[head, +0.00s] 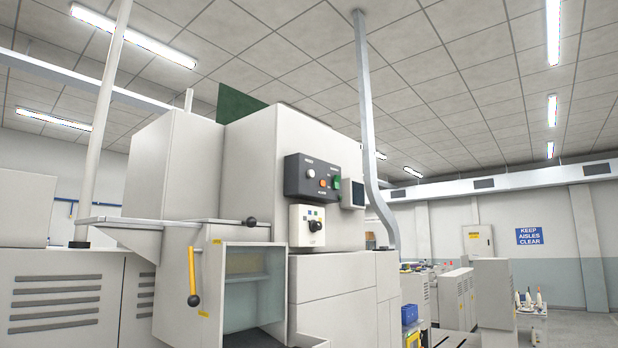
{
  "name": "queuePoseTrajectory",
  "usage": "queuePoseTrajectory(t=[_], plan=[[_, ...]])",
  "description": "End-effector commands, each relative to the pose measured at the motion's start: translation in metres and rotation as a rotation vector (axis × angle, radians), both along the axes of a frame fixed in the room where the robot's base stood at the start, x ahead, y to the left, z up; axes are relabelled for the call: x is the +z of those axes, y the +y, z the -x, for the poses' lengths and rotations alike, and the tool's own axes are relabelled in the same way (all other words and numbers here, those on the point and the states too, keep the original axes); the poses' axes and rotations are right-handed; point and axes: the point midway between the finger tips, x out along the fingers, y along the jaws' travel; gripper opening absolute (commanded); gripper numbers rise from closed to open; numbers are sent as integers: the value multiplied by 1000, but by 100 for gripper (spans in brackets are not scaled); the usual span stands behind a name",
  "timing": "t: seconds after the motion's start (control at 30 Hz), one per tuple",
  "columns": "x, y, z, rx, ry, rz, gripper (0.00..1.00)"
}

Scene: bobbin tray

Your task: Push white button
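A dark control panel (313,180) is mounted on the front of the large off-white machine. The white button (311,173) is at its upper left, below a small label. An orange-red button (323,183) sits to its lower right, and a green button (337,182) is at the panel's right side. My gripper is not in view, so its state and its distance from the white button are not shown. Nothing covers the white button.
Below the panel is a white box with a black knob (316,225). A yellow lever (193,276) hangs by an open bay at lower left, and a shelf (160,222) juts out above it. A grey pipe (367,130) rises right of the panel.

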Motion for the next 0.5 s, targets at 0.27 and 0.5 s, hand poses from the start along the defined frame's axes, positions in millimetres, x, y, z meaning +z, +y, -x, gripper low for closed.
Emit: queuePoseTrajectory(t=[0.27,0.5], plan=[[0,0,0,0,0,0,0],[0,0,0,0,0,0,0]])
